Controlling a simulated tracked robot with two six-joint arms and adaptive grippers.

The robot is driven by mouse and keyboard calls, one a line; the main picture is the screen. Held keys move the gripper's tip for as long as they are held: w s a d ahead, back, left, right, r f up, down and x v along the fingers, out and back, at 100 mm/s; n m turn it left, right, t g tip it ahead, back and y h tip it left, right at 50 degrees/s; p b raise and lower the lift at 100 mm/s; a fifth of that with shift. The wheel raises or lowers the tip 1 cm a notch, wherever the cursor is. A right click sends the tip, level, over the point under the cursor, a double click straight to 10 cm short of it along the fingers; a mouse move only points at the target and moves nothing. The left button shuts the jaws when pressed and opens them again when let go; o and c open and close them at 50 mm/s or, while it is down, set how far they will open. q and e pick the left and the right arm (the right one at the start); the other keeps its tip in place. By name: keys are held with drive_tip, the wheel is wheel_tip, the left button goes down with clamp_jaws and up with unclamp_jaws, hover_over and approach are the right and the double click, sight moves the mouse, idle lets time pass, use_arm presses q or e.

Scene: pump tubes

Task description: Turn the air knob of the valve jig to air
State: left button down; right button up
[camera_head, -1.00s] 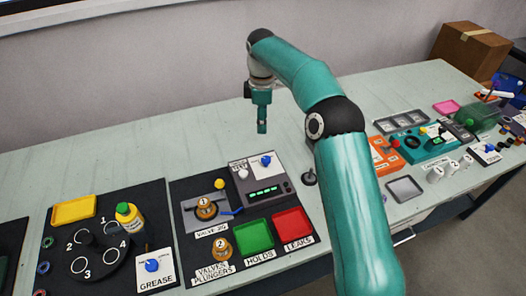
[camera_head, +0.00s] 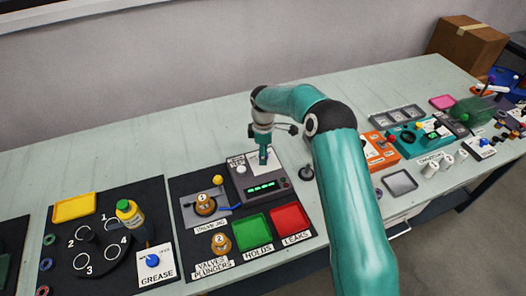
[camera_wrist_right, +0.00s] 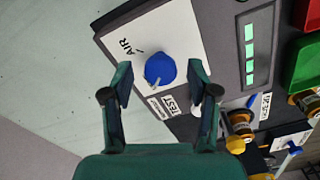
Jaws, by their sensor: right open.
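Which way the knob points is not clear. The plate is on a dark grey box (camera_head: 277,193) with green lit displays. My right gripper (camera_wrist_right: 158,85) is open, its fingers on either side of the knob in the wrist view; contact is not visible. In the head view the right gripper (camera_head: 264,156) is over the plate and hides the knob. The valve jig (camera_head: 190,212) holds a valve marked 1. My left gripper is not in view.
A green tray (camera_head: 268,247) and a red tray (camera_head: 306,232) lie in front of the box. A white knob (camera_head: 241,170) stands at the box's left. A grease station with a yellow bottle (camera_head: 130,215) is further left. The table behind is clear.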

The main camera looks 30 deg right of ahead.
drive_tip(key=shift+f, duration=0.1)
clamp_jaws()
idle(0.3)
